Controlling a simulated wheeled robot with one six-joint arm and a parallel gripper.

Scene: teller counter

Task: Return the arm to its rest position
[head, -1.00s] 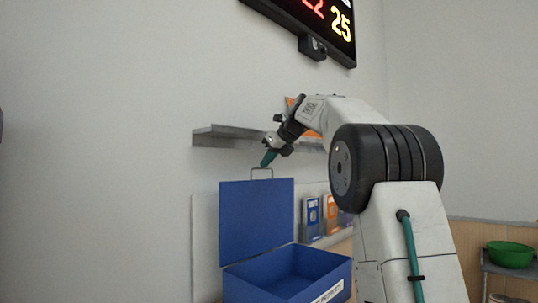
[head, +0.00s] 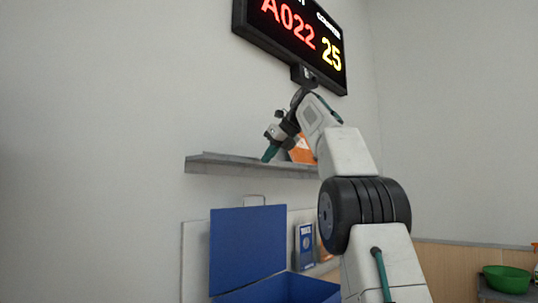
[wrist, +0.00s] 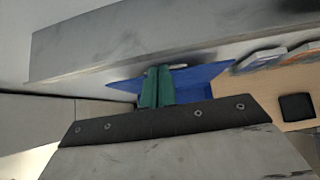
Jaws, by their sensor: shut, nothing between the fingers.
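My gripper (head: 268,153) has green fingers that are shut with nothing between them. In the head view it hangs tilted downward in front of the grey wall shelf (head: 215,165), above the blue box. In the wrist view the two green fingers (wrist: 157,88) lie side by side, with the blue box (wrist: 205,76) beyond them. My arm rises from the lower right and bends over to the left at the top.
The blue box (head: 248,250) stands below with its lid up and a handle on top. The shelf edge (wrist: 150,40) crosses the wrist view close by. An orange item (head: 302,150) is on the shelf. A display (head: 300,35) hangs above my arm. A green bowl (head: 507,279) sits far right.

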